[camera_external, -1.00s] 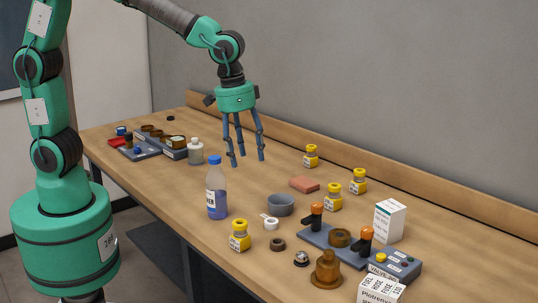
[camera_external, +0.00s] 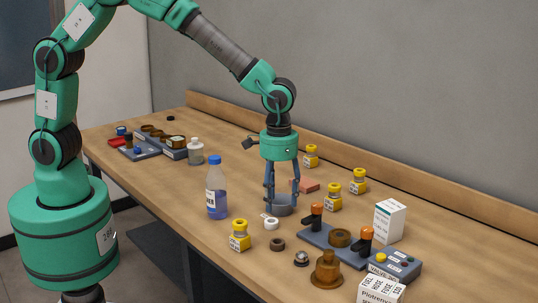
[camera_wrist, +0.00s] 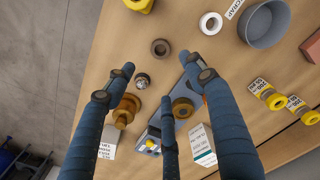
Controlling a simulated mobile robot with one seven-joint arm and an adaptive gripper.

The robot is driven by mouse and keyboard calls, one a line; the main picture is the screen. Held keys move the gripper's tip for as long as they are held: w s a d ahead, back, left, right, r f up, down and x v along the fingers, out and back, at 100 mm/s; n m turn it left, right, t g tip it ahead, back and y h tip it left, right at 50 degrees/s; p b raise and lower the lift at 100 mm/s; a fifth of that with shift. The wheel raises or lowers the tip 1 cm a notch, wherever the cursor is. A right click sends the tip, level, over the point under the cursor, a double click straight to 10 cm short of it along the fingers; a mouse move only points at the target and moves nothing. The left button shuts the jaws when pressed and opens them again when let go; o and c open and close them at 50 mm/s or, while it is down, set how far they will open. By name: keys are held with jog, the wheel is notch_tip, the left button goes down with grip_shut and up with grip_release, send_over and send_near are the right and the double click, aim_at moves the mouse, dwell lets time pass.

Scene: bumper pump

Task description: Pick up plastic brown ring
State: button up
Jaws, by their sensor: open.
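A small dark brown ring (camera_external: 277,244) lies flat on the table between a yellow-capped bottle and a metal part. It also shows in the wrist view (camera_wrist: 160,48), beyond my fingers. A larger brown ring (camera_external: 340,238) sits on the grey valve fixture; the wrist view shows it too (camera_wrist: 183,107), close to my middle finger. I cannot tell which material either ring is. My gripper (camera_external: 283,205) points down with its fingers spread, open and empty. In the external view its fingers overlap the grey bowl, behind the small ring.
A white ring (camera_external: 271,223) and the grey bowl (camera_external: 284,211) lie near the small ring. A brown stepped part (camera_external: 326,272), a yellow-capped bottle (camera_external: 239,236) and a blue-liquid bottle (camera_external: 217,192) stand around. The fixture (camera_external: 318,239) has upright orange-topped handles.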

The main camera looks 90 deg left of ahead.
jog(key=shift+f+b, duration=0.7)
jog(key=shift+f, duration=3.55)
jog(key=shift+a+f+b, duration=0.1)
jog(key=shift+f+b, duration=0.65)
jog(key=shift+f, duration=1.9)
jog(key=c, duration=1.1)
